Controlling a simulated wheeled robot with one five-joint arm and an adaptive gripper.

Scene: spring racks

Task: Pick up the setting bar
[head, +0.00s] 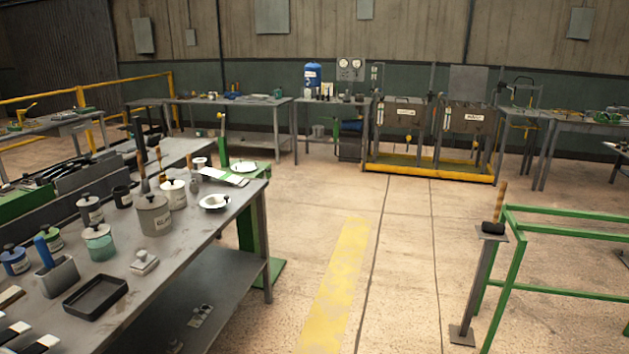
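I cannot tell for certain which thing is the setting bar. One upright yellow-brown rod (501,203) stands at the right, above a black block (493,228) on top of a grey post (473,290). Other upright rods with dark and yellowish parts (141,160) show among the jars on the left bench; they are small and partly hidden. My gripper is not in view.
The near left workbench (190,245) holds lidded jars (154,213), a black tray (95,296) and a white bowl (215,202). A green rail frame (560,227) stands at right. Test racks (430,118) line the back. The floor between, with a yellow stripe (338,280), is clear.

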